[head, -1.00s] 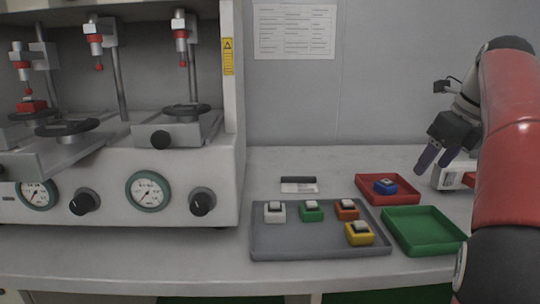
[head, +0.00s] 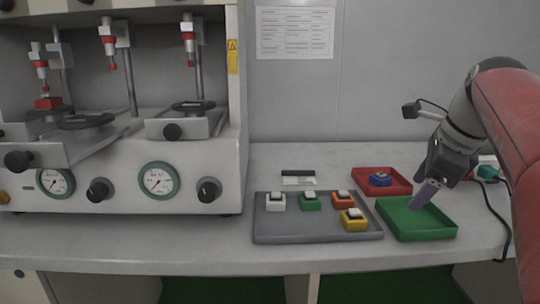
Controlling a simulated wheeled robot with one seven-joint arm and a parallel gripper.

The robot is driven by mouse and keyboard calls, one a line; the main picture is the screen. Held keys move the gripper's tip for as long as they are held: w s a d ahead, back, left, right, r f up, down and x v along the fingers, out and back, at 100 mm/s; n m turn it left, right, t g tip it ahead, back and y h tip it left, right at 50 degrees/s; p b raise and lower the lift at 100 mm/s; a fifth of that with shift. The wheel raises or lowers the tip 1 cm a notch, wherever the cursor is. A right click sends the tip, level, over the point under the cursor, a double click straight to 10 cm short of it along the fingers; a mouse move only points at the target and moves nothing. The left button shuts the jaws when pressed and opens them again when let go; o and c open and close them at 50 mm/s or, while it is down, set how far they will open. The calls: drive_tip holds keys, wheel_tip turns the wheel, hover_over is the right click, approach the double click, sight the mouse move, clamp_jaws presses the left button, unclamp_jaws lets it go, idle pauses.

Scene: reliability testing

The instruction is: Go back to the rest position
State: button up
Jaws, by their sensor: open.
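My gripper (head: 420,182) is at the right, in front of and above the trays, with its jaws open and nothing seen between them. One finger overlaps the green tray (head: 407,230) in the picture, and the other is near the right end of the red tray (head: 396,190). The green tray looks empty. A blue block-like piece (head: 380,180) sits in the red tray. My arm comes in from the right edge.
A grey tray (head: 310,231) holds white (head: 275,202), green (head: 310,202), red-orange (head: 342,199) and yellow (head: 354,221) pieces. A test machine (head: 120,185) with gauges fills the left; a red piece (head: 48,103) sits at its left station. A cable (head: 508,215) hangs at the right.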

drive_tip(key=s+a+f+n+h, duration=0.1)
drive_tip(key=s+a+f+n, duration=0.5)
drive_tip(key=s+f+n, duration=0.2)
drive_tip(key=s+a+f+n+t, duration=0.1)
drive_tip(key=s+a+f+n, duration=0.5)
drive_tip(key=s+f+n, duration=0.3)
wheel_tip(320, 180, down, 3)
drive_tip(key=n, duration=0.6)
drive_tip(key=shift+s+a+n+h, duration=0.2)
drive_tip(key=shift+n+h, duration=0.1)
drive_tip(key=shift+h, duration=0.1)
